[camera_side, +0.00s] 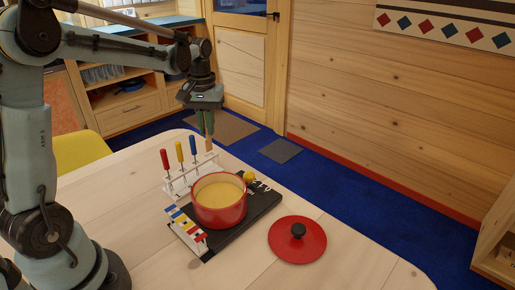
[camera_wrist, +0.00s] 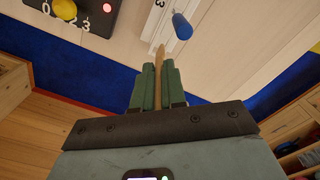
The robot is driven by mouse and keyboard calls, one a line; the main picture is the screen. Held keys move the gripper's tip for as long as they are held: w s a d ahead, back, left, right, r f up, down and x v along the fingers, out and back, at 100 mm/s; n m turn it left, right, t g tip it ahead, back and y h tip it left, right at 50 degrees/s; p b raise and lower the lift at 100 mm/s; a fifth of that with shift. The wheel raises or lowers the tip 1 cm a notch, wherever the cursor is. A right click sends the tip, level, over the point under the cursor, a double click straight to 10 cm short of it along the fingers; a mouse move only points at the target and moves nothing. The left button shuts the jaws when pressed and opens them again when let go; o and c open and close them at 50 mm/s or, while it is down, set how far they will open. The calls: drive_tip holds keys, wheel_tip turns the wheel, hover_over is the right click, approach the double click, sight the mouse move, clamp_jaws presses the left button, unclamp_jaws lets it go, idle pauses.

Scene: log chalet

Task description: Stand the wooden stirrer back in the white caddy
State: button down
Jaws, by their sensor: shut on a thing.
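My gripper (camera_side: 205,130) is shut on the wooden stirrer (camera_side: 209,146), which hangs down from the fingertips. In the wrist view the stirrer (camera_wrist: 159,55) sticks out beyond the two green fingers (camera_wrist: 152,72). The white caddy (camera_side: 178,187) stands on the table behind the red pot, with red-, yellow- and blue-handled forks upright in it. The stirrer is above the caddy's far right end, near the blue-handled fork (camera_wrist: 181,25). I cannot tell whether the stirrer's lower end touches the caddy.
The red pot (camera_side: 221,216) of yellow fondue stands on a black burner (camera_side: 258,208) with a yellow knob (camera_side: 249,176). A red lid (camera_side: 297,248) lies to the right. A strip with coloured squares (camera_side: 187,230) is at front left. The table front is clear.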

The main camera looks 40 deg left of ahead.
sight(208, 138)
drive_tip(key=shift+f, duration=2.85)
drive_tip(key=c, duration=1.1)
unclamp_jaws()
wheel_tip(208, 138, up, 12)
drive_tip(key=shift+r, duration=0.1)
